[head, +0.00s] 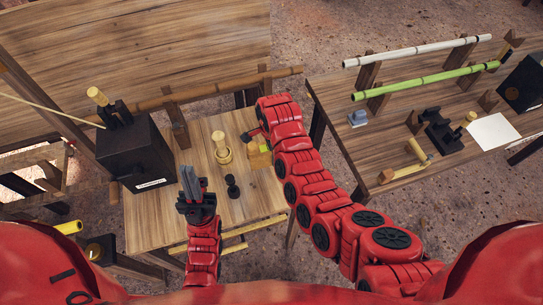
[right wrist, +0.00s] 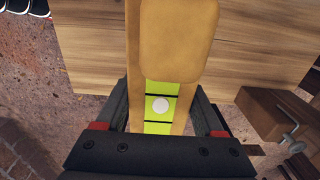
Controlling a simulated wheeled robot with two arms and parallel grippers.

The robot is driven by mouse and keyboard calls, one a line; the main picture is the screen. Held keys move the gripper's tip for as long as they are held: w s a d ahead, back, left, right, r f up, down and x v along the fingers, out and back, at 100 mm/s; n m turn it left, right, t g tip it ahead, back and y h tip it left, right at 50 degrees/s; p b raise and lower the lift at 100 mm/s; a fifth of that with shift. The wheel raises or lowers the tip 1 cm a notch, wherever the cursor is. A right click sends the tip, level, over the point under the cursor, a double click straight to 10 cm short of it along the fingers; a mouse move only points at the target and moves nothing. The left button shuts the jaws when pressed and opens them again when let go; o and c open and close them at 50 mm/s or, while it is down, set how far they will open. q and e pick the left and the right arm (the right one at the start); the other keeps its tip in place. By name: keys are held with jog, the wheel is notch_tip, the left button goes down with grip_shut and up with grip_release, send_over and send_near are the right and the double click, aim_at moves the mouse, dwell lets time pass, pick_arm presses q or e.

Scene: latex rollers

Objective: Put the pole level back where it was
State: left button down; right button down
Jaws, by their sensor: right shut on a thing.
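The pole level is a tan wooden piece (right wrist: 178,40) with a bright green vial and a white bubble spot, seen close up in the right wrist view. In the head view a yellowish block (head: 258,158), which looks like the level, shows at the end of my right arm over the right part of the near table. My right gripper (right wrist: 160,115) is shut on it, with a dark finger on each side. Whether the level touches the table is unclear. My left gripper (head: 189,185) is upright and apart from it, by the table's front left; its finger gap is unclear.
The near wooden table (head: 150,222) bears a black box (head: 140,155), a pale turned wooden piece (head: 222,148) and a small black piece (head: 232,187). A second table (head: 340,105) at right bears white (head: 415,50) and green poles (head: 425,82) on wooden supports.

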jog(key=shift+w+f, duration=0.1)
jog(key=shift+f, duration=0.4)
notch_tip(320, 180, down, 2)
jog(key=shift+f+p, duration=0.15)
jog(key=shift+p, duration=0.5)
jog(key=shift+f, duration=0.5)
grip_release()
jog(key=shift+r, duration=0.2)
